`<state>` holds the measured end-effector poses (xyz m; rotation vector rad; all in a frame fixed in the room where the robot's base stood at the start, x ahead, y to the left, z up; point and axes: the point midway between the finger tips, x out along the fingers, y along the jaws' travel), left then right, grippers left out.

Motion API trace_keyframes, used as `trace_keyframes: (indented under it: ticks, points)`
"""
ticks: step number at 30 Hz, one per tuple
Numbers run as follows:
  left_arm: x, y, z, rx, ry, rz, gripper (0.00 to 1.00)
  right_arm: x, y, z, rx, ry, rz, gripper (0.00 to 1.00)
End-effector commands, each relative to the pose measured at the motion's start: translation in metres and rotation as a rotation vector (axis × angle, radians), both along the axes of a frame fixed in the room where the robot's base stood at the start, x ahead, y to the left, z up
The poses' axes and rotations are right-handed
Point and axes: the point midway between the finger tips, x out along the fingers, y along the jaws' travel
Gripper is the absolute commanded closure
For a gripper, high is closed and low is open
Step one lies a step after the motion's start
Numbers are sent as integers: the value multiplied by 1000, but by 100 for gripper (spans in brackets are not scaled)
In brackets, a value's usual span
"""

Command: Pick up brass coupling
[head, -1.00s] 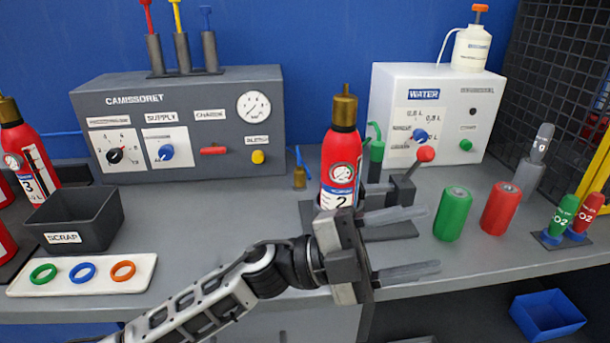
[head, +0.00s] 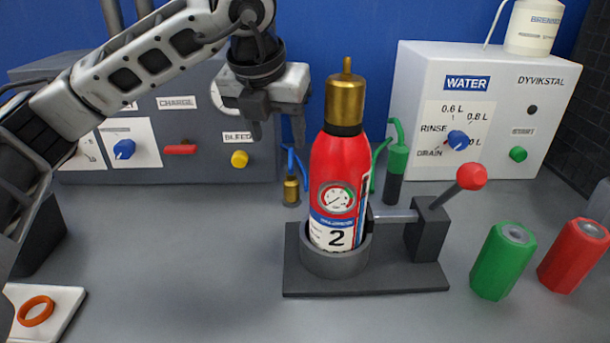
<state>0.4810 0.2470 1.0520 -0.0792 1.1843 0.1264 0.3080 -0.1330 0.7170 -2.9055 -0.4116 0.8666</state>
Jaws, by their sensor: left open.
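The fingertips are clear of the coupling in the picture. The red extinguisher (head: 336,195), marked 2, stands upright in a grey clamp base (head: 395,280) and has a brass top (head: 345,102). My right gripper is out of view.
The grey panel (head: 205,160) stands behind, partly hidden by my left arm. A green nozzle (head: 397,160) stands right of the extinguisher, before the white water unit (head: 540,110). A red-knobbed lever (head: 472,177), a green can (head: 502,260) and a red can (head: 574,255) are at right.

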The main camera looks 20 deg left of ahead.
Motion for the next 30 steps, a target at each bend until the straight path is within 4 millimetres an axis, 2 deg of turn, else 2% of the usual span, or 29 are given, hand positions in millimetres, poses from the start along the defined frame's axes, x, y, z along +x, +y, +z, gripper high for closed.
trace_keyframes:
  ticks: [5, 16, 26, 30]
  points:
    - [5, 1, -13, -1, 3, -1, 46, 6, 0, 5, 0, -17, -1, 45]
    - [33, 5, -82, -2, 3, -3, 46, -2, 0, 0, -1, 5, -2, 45]
    - [45, 8, -107, -3, 2, -4, 46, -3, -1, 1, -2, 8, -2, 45]
    - [55, 13, -126, -2, 3, -3, 46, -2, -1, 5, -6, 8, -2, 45]
